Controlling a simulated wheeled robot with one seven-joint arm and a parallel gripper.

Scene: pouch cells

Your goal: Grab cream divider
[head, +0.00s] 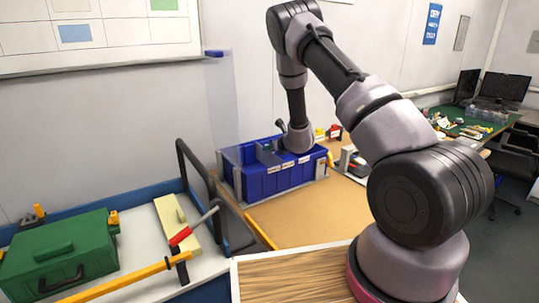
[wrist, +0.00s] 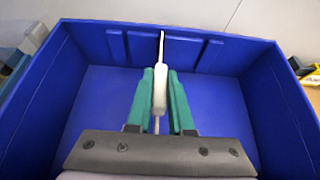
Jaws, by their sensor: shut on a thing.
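The cream divider (wrist: 160,90) is seen edge-on in the wrist view as a thin, pale upright piece. My gripper (wrist: 161,78) has teal fingers closed on it from both sides. The divider stands inside a blue bin (wrist: 92,95), with its far end near the ribbed back wall; I cannot tell whether it touches the wall or floor. In the head view, my arm reaches down to the row of blue bins (head: 285,183), and the fingers and divider are mostly hidden there.
A tan work surface (head: 300,220) lies clear before the bins. At left, a cart holds a green toolbox (head: 60,255), a cream board (head: 176,218), a red-handled tool (head: 181,236) and a yellow bar (head: 115,283). A clear panel (head: 222,105) stands left of the bins.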

